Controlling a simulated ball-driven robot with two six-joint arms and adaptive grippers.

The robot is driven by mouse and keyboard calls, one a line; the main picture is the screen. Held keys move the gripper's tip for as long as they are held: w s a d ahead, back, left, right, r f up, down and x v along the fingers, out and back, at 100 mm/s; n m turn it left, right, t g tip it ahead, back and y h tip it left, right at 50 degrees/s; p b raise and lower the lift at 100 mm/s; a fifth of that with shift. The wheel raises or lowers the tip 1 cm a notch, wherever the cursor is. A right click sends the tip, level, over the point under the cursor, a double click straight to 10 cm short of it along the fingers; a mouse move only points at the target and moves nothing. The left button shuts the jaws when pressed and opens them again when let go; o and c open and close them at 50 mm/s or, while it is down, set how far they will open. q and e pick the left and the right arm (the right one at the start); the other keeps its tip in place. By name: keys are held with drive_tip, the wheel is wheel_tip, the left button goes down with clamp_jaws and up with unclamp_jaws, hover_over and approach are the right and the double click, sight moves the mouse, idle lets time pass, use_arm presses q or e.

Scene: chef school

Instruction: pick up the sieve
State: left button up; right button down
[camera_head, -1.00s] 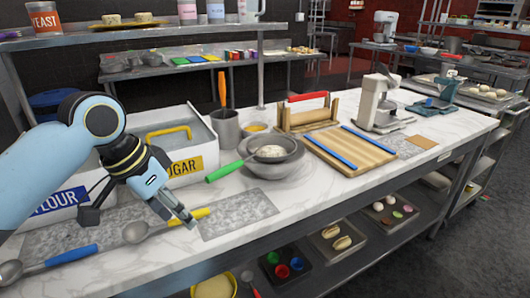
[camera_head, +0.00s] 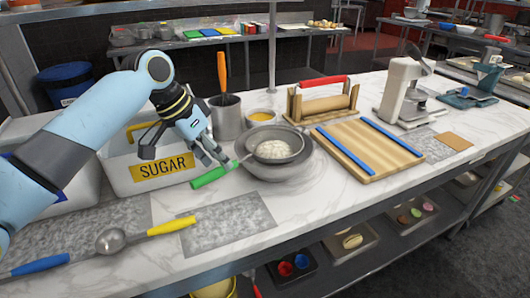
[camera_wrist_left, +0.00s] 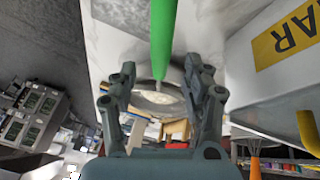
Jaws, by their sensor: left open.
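The sieve (camera_head: 277,147) rests on a grey metal bowl (camera_head: 287,170) on the marble counter, with a pale lump in its mesh. Its green handle (camera_head: 209,177) points left and toward the front. My left gripper (camera_head: 219,160) is open, just above and behind the handle, with its fingers reaching toward it. In the left wrist view the green handle (camera_wrist_left: 163,38) lines up with the gap between the two spread fingers (camera_wrist_left: 164,82); I cannot tell whether they touch it. My right gripper is not in view.
The sugar bin (camera_head: 125,172) stands close behind and left of my left gripper. A metal pot (camera_head: 226,118) with an orange-handled tool is behind the handle. A wooden board (camera_head: 368,147) lies to the right.

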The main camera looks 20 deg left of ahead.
use_arm(q)
drive_tip(key=x, duration=0.3)
drive_tip(key=shift+d+f, duration=0.15)
drive_tip(key=shift+f, duration=0.25)
drive_tip(key=shift+w+f, duration=0.2)
drive_tip(key=shift+f, duration=0.05)
drive_tip(key=shift+s, duration=0.1)
drive_tip(key=c, duration=0.4)
drive_tip(key=shift+c, duration=1)
clamp_jaws()
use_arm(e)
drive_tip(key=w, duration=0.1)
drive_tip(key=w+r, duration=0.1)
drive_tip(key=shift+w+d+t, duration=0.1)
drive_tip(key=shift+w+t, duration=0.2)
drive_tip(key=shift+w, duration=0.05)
